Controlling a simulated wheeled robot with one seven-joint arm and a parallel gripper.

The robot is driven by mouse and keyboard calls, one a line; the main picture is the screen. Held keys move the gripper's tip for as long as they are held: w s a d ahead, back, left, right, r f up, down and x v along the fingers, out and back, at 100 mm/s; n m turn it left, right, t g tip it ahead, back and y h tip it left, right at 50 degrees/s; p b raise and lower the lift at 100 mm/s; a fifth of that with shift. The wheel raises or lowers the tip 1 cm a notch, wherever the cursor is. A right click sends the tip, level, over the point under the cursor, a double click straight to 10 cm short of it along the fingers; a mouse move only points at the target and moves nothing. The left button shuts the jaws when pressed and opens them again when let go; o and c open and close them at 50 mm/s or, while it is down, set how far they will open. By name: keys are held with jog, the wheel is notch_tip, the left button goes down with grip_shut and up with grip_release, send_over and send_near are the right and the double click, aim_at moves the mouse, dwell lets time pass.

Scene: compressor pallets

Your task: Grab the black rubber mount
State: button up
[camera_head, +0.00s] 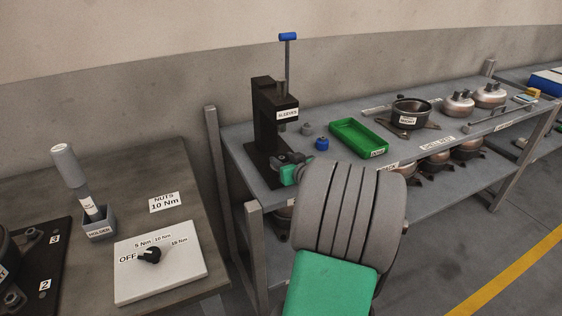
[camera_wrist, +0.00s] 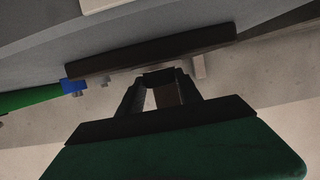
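My gripper (camera_wrist: 160,82) reaches in at the dark press (camera_head: 271,115) labelled SLEEVES, on the grey bench. In the wrist view its two dark fingers stand apart at their roots, with a light gap between them. A small dark block (camera_wrist: 158,77) shows at the fingertips. I cannot tell whether it is the black rubber mount, or whether the fingers grip it. In the head view the green gripper body (camera_head: 290,172) is low by the press base, and my arm covers part of the bench there. I cannot make out the mount for certain in either view.
Right of the press are a grey piece (camera_head: 307,128), a blue piece (camera_head: 322,143) and a green tray (camera_head: 346,124). A black round part (camera_head: 412,108) and metal domes (camera_head: 459,104) stand further right. A side table (camera_head: 190,172) with a dial panel (camera_head: 185,272) is at left.

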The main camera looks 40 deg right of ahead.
grip_shut()
dwell(0.3)
